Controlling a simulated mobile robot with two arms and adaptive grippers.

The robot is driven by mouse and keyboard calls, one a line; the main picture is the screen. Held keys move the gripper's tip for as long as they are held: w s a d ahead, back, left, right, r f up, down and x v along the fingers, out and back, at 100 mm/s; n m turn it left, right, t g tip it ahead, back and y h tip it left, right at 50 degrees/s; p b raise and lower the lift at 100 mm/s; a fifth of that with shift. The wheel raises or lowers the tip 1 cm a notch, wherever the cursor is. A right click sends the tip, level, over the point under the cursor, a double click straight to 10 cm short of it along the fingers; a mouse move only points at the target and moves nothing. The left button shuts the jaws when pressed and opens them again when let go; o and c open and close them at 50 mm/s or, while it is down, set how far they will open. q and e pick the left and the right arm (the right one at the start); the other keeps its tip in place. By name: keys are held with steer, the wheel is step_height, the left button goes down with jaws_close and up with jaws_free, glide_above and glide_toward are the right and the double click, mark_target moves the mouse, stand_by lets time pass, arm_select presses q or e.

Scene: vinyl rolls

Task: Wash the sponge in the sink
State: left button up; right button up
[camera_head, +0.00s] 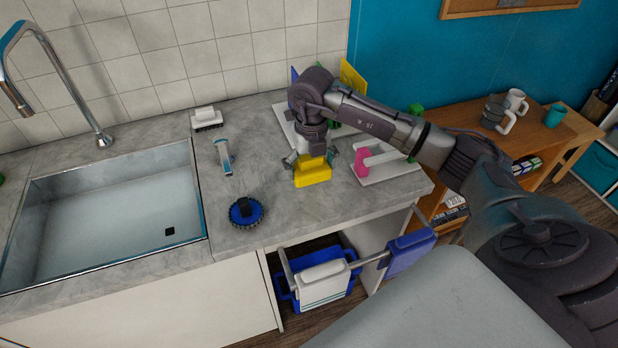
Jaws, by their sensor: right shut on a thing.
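A yellow sponge (313,177) is on or just above the grey counter, right of the sink. My right gripper (310,160) points down from above and is shut on the sponge. I cannot tell whether the sponge still touches the counter. The sink (110,215) is a steel basin at the left, with a dark square drain near its front right corner, and it looks empty. A chrome tap (75,85) arches at the back left of the sink. My left gripper is out of view.
Between sink and gripper lie a white brush (206,118), a blue-and-white handled tool (223,156) and a round blue brush (246,212). White racks with a pink item (362,160) stand beside and behind the gripper. A blue cloth (408,252) hangs at the counter front.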

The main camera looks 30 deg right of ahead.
steer(key=s+a+r+b, duration=0.2)
steer(key=s+r, duration=0.4)
steer(key=s, duration=0.4)
steer(key=shift+s+a, duration=0.25)
steer(key=shift+a, duration=0.15)
